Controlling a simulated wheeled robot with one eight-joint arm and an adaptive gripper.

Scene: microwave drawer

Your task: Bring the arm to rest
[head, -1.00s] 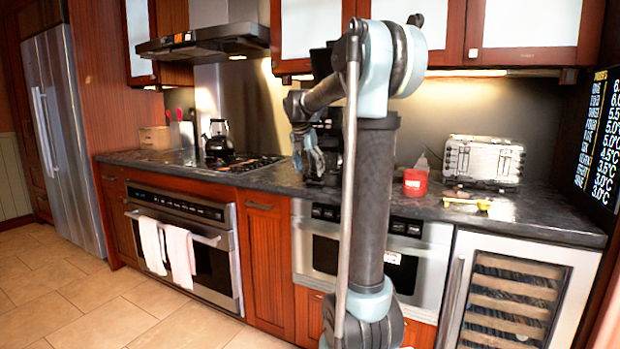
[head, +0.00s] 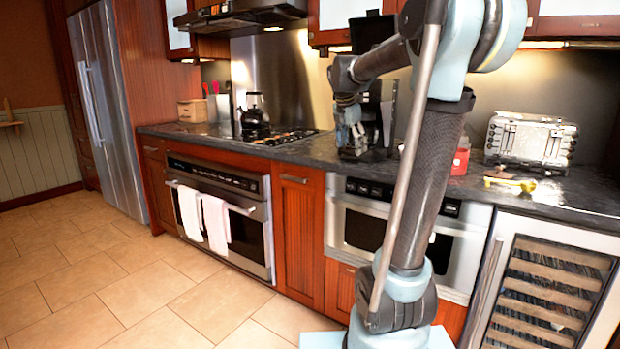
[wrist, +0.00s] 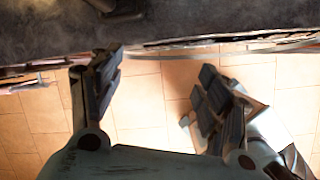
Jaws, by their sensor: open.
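My gripper (head: 350,138) hangs from my bent arm in front of the counter edge in the head view, fingers pointing down. In the wrist view my gripper (wrist: 160,95) shows two dark fingers spread apart with nothing between them. Floor tiles show between and below the fingers, and the dark counter (wrist: 220,20) runs across the top. My arm hides part of the counter and the microwave drawer (head: 362,225), whose front looks closed.
A black kettle (head: 254,110) stands on the cooktop (head: 285,137) to the left. A silver toaster (head: 530,140), a red container (head: 460,161) and a yellow object (head: 525,185) are on the right counter. Towels (head: 216,222) hang from the oven (head: 250,215). Open tiled floor (head: 110,275) lies at left.

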